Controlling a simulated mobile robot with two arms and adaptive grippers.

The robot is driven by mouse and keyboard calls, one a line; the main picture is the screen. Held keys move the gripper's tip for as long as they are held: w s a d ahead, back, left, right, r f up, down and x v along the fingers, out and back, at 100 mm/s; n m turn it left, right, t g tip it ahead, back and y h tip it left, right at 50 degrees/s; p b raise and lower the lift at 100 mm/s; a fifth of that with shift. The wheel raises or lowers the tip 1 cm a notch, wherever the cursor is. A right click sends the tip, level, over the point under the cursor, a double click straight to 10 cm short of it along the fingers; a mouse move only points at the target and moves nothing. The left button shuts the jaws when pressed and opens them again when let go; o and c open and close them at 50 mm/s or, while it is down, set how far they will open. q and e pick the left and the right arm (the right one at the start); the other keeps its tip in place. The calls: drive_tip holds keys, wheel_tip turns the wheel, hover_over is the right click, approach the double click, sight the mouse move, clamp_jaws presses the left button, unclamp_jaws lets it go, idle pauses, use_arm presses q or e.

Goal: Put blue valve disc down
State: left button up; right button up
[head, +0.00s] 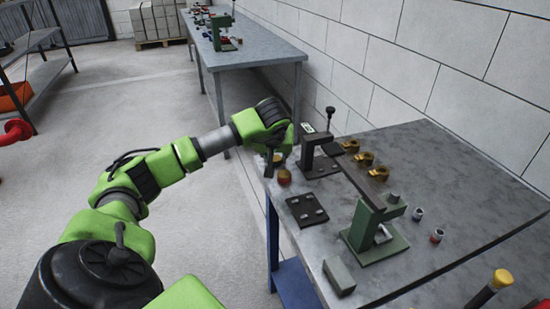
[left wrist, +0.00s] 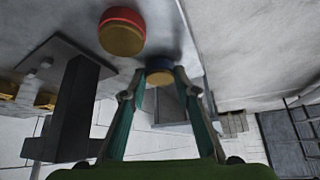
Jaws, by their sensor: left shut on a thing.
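The blue valve disc (left wrist: 160,75) shows in the left wrist view as a blue rim over a gold body, between my left fingertips. My left gripper (left wrist: 159,84) is shut on it at the tabletop's edge; I cannot tell whether the disc touches the top. In the head view the left gripper (head: 278,150) points down over the far left corner of the near workbench (head: 440,170) and mostly hides the disc. A red valve disc (head: 284,178) stands just in front of it; it also shows in the left wrist view (left wrist: 121,32), apart from the blue one. My right gripper is not in view.
A dark stand (head: 319,168) rises close to the right of the gripper. A dark plate (head: 307,209), a green press (head: 374,232), a grey block (head: 339,277) and several brass parts (head: 364,158) occupy the bench. The bench's right side is mostly clear.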

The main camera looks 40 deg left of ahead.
use_arm(q)
drive_tip(key=o, duration=1.3)
drive_tip(key=shift+f, duration=0.15)
drive_tip(key=shift+r, duration=0.2)
drive_tip(key=shift+s+d+r, duration=0.1)
drive_tip(key=shift+r, duration=0.15)
drive_tip(key=v, duration=1.1)
drive_tip(key=shift+s+d+r, duration=0.1)
drive_tip(key=shift+s+r, duration=0.05)
drive_tip(key=shift+s, duration=0.05)
